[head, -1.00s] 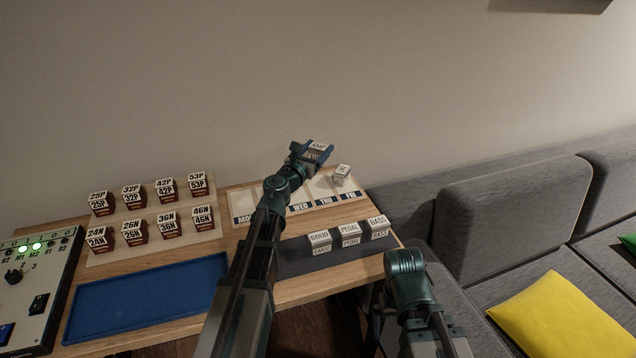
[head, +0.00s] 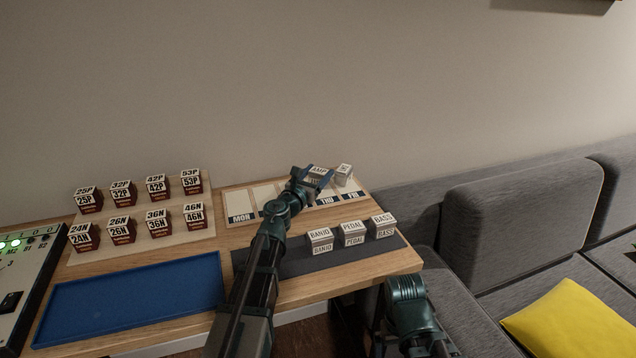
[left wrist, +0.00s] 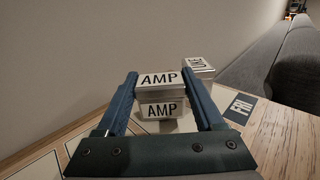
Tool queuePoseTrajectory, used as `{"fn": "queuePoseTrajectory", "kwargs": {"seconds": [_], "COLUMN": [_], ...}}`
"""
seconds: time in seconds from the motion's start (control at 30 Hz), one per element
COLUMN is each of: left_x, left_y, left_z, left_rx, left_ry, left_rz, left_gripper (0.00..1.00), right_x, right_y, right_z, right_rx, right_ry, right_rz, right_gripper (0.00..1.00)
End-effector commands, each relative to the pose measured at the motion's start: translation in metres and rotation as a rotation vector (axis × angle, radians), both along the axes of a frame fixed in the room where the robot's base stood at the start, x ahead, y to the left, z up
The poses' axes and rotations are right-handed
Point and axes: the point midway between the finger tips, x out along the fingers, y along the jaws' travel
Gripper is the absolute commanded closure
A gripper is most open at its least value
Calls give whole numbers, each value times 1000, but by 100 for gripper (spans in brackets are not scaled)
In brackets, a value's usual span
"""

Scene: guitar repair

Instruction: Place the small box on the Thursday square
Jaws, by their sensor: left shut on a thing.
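My left gripper (head: 313,176) is shut on a small white box labelled AMP (head: 317,171). The box also shows between the blue fingers in the left wrist view (left wrist: 160,95). The gripper and box are over the weekday strip (head: 240,211), at the Thursday column, whose THU label (head: 327,201) shows just in front. The square under the box is mostly hidden, and I cannot tell whether the box touches it. Another small white box (head: 344,174) sits at the Friday column, close to the right of the AMP box.
A dark mat (head: 285,263) holds white boxes labelled BANJO (head: 320,240), PEDAL (head: 353,233) and BASS (head: 384,226). An empty blue tray (head: 130,298) and a board with several red-and-white boxes (head: 155,215) lie left. A grey sofa (head: 520,210) stands right.

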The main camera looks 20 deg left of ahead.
Motion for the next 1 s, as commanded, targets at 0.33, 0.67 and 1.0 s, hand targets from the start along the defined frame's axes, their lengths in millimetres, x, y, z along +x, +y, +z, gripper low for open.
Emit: {"fn": "queuePoseTrajectory", "kwargs": {"seconds": [0.33, 0.67, 1.0], "left_x": [0, 0, -3], "left_y": [0, 0, 0], "left_z": [-6, -8, -3], "left_rx": [0, 0, 0], "left_ry": [0, 0, 0], "left_rz": [0, 0, 1], "left_gripper": [89, 1, 1], "right_x": [0, 0, 0], "right_y": [0, 0, 0], "right_z": [-6, -8, -3], "right_rx": [0, 0, 0], "right_ry": [0, 0, 0], "right_rz": [0, 0, 0], "right_gripper": [1, 1, 1]}}
